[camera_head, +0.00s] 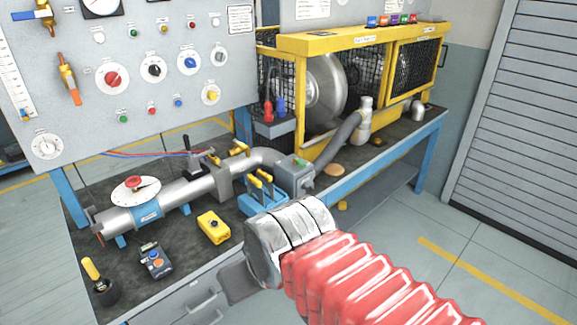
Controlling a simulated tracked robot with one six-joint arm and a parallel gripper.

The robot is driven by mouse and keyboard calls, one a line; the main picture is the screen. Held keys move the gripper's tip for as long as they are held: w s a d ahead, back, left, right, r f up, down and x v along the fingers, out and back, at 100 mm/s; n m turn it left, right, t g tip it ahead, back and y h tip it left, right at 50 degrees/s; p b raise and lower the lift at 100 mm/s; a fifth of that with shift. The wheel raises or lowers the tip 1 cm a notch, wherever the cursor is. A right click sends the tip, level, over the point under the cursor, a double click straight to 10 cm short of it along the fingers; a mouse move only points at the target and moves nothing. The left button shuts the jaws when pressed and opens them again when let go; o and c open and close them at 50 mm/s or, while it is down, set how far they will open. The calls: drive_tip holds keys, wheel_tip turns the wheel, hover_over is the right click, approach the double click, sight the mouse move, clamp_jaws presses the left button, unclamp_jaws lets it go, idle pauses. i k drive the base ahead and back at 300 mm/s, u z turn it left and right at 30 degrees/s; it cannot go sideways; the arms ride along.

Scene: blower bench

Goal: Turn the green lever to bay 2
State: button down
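I see no green lever that I can make out, and no bay marked 2 can be read. A black upright lever (187,145) stands on the grey pipe. Two yellow-handled levers (262,182) sit on a blue base on the bench. My arm's red bellows and grey wrist come in from the lower right and cover part of the bench front. A dark grey part of my gripper (238,283) shows at the wrist's left, in front of the drawers. Its fingertips cannot be made out, so its opening is unclear.
A control panel (100,140) with knobs and buttons stands behind the bench (195,258). A yellow-framed blower cage (300,43) fills the back right. The right floor is clear.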

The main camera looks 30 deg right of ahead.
sight(301, 163)
drive_tip(key=u, duration=0.05)
drive_tip(key=i, duration=1.15)
drive_tip(key=u, duration=0.6)
